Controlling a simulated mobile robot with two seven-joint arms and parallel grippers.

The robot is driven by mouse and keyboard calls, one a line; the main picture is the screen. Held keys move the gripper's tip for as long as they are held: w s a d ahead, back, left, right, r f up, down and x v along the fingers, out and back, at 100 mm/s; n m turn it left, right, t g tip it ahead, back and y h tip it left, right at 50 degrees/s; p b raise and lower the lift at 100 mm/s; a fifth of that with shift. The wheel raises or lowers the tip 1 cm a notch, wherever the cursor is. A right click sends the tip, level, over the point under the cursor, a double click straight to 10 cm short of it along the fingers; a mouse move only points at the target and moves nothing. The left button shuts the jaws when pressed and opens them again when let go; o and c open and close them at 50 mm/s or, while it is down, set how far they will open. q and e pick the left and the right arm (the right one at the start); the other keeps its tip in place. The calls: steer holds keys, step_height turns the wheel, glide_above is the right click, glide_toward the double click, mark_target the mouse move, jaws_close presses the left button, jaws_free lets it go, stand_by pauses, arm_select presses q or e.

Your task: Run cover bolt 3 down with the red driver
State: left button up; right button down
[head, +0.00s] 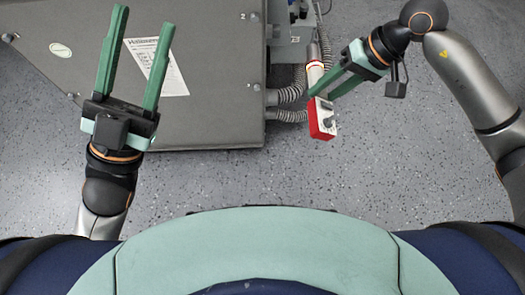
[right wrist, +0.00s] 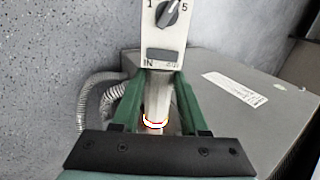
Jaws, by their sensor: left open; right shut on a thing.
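The red driver (head: 321,122) is in my right gripper (head: 320,88), held beside the right edge of the grey cover (head: 215,80). In the head view it has a red and white block with a dark knob and a pale shaft with a lit ring. The right wrist view shows its dial face (right wrist: 163,38) marked 1, 5 and IN, with the shaft between the green fingers. A bolt (head: 257,87) sits at the cover's right edge, apart from the driver; its number is hard to read. Another bolt (head: 255,17) sits above it. My left gripper (head: 142,20) is open and empty over the cover.
Ribbed grey conduits (head: 290,94) run from the cabinet's right side, close to the driver. A white printed label (head: 160,65) lies on the cover. The speckled floor (head: 230,180) in front of the cabinet is clear.

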steer(key=s+a+f+b, duration=0.3)
steer(key=a+f, duration=0.3)
steer(key=f, duration=0.2)
steer(key=s+a+f+b, duration=0.3)
steer(key=a+f, duration=0.4)
steer(key=shift+f+b, duration=0.3)
steer(key=shift+f, duration=0.1)
steer(key=shift+s, duration=0.1)
steer(key=shift+w+b, duration=0.75)
steer(key=shift+w, duration=1.85)
